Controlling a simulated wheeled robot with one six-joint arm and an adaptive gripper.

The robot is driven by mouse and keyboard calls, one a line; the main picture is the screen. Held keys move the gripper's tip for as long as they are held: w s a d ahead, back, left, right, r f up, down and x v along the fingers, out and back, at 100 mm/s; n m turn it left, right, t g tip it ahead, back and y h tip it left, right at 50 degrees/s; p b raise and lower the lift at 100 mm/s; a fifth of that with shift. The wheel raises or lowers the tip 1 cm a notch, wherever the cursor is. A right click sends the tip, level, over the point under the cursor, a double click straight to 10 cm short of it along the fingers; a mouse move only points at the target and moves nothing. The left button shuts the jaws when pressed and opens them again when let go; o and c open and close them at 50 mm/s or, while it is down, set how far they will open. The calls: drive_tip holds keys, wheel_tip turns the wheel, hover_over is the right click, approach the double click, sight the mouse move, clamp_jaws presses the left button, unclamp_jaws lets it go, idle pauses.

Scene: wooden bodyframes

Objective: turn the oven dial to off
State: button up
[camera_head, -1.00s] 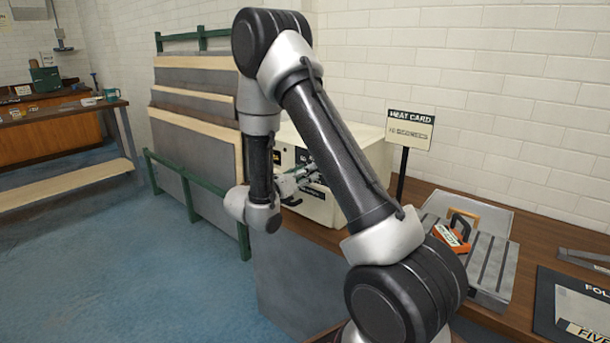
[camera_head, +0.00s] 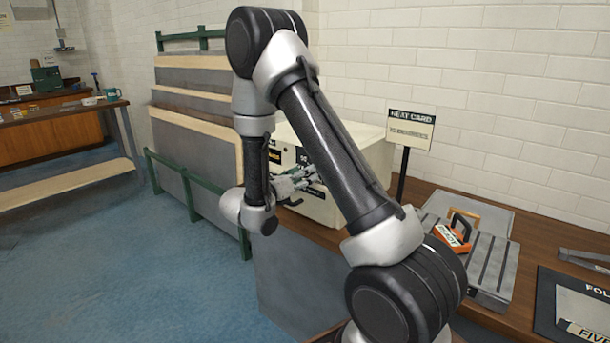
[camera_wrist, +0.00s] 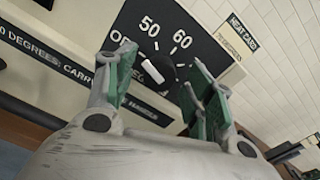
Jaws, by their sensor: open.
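The oven (camera_head: 345,165) is a cream box on the bench, partly hidden behind my arm. In the wrist view its black dial plate (camera_wrist: 205,50) shows the marks 50 and 60 and part of a further word starting with "O". The dial (camera_wrist: 160,70) is dark with a white pointer line and lies between my gripper's fingers as seen from the wrist. My gripper (camera_wrist: 158,80) is open, with green finger pads on either side of the dial; I cannot tell whether they touch it. In the head view my gripper (camera_head: 300,180) is at the oven's front.
A heat card sign (camera_head: 410,130) on a post stands right of the oven. A grey slotted plate (camera_head: 478,255) with an orange-red handled block (camera_head: 453,236) lies on the bench further right. Stacked boards in a green rack (camera_head: 195,120) stand to the left.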

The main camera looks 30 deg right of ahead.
drive_tip(key=v, duration=1)
drive_tip(key=shift+a, duration=0.3)
drive_tip(key=shift+s, duration=0.15)
drive_tip(key=w+d+m, duration=0.1)
drive_tip(key=d+m, duration=0.1)
drive_tip(key=d, duration=0.2)
drive_tip(key=w+d+m, duration=0.1)
drive_tip(key=d+m, duration=0.1)
drive_tip(key=d, duration=0.2)
drive_tip(key=w+d+m, duration=0.2)
drive_tip(key=d+m, duration=0.1)
drive_tip(key=shift+d, duration=0.4)
drive_tip(key=c, duration=1)
